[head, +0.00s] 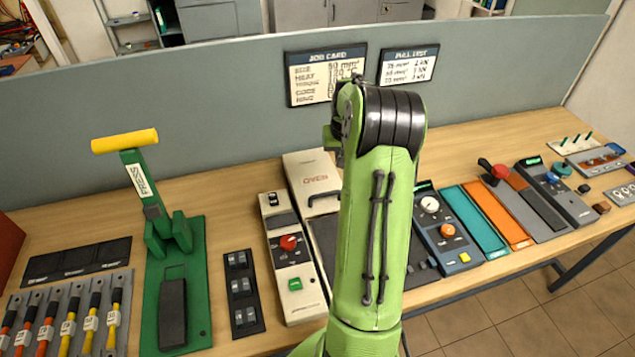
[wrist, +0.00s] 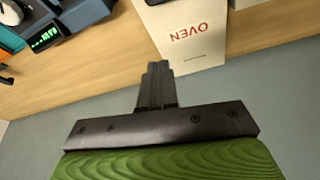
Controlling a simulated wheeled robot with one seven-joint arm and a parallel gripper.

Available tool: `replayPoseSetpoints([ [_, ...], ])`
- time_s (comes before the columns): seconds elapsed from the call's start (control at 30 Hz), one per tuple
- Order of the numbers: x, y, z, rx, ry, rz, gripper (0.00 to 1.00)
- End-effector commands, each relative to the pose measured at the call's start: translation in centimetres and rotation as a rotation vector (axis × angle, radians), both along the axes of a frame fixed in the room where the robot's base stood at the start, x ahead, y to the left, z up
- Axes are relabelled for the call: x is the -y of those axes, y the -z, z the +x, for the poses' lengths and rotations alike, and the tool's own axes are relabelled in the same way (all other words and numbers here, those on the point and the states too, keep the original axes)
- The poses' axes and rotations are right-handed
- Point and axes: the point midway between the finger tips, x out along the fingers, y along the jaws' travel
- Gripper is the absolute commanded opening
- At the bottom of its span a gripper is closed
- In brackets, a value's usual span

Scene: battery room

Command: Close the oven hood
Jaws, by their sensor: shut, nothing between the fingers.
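The cream oven hood (head: 312,168) with red OVEN lettering is at the middle of the bench in the head view, behind a dark grey flat area (head: 322,235). A dark handle (head: 324,197) shows at its near end. My arm covers the right part of the oven, and how far the hood stands open is unclear. In the wrist view the hood (wrist: 190,48) appears with its lettering upside down. My gripper (wrist: 158,66) is shut and empty, its fingertips beside or in front of the hood's edge; contact cannot be told. My arm hides the fingers in the head view.
A cream control box (head: 290,255) with red and green buttons stands left of the oven. A green press (head: 170,240) with a yellow handle is farther left. A panel with knobs (head: 445,230) is on the right. A grey partition (head: 220,95) stands behind the bench.

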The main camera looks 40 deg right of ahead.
Motion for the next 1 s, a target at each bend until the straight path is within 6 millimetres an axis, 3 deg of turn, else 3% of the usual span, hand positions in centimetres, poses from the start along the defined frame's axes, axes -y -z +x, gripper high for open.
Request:
replayPoseSetpoints([
  [0.17,0.4,1.8,0.4,-0.002,0.0,0.004,0.0],
  [0.57,2.2,9.9,2.6,-0.002,0.0,0.005,0.0],
  [0.73,0.4,9.9,0.4,-0.001,0.0,0.002,0.0],
  [1.0,-0.3,10.2,-0.4,0.0,0.0,0.001,0.0],
])
